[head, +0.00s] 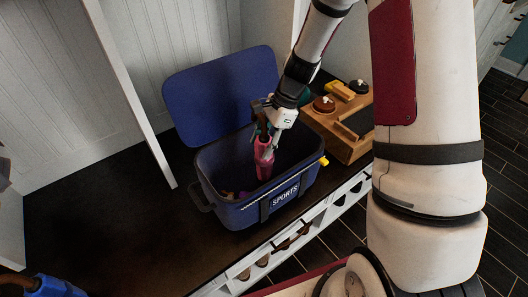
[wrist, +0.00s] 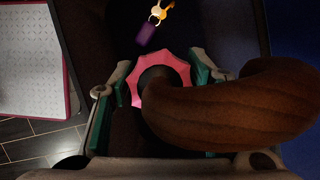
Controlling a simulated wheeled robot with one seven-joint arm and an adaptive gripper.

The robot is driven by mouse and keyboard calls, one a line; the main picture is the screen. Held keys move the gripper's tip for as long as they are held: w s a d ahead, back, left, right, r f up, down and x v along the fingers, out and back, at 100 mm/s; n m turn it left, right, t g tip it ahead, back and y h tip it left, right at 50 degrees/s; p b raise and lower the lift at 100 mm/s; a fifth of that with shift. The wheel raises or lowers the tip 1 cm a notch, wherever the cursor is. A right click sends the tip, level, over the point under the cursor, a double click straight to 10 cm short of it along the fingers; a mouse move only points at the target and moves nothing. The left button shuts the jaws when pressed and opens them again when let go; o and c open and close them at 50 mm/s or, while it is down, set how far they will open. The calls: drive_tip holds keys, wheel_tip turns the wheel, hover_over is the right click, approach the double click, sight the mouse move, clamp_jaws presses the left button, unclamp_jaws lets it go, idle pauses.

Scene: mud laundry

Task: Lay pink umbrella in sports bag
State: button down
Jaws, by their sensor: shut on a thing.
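The pink umbrella (head: 264,160) is a folded pink roll held upright inside the blue sports bag (head: 234,213). In the wrist view its pink scalloped edge (wrist: 178,64) and curved brown wooden handle (wrist: 225,105) show close up. My gripper (head: 266,140) is shut on the umbrella near its upper part, with a finger on each side; the fingers also show in the wrist view (wrist: 160,85). The bag stands open with its lid (head: 222,90) tilted back and "SPORTS" on its front. The umbrella's lower end lies within the bag's opening; whether it touches the bottom cannot be told.
Small colored items (head: 232,195) lie in the bag; a purple tag with a yellow piece (wrist: 147,34) shows there in the wrist view.

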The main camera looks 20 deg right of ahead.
drive_tip(key=shift+f+b, duration=0.35)
drive_tip(key=shift+f, duration=1.2)
drive_tip(key=shift+f, duration=0.1)
drive_tip(key=c, duration=0.9)
unclamp_jaws()
drive_tip(key=shift+o, duration=0.2)
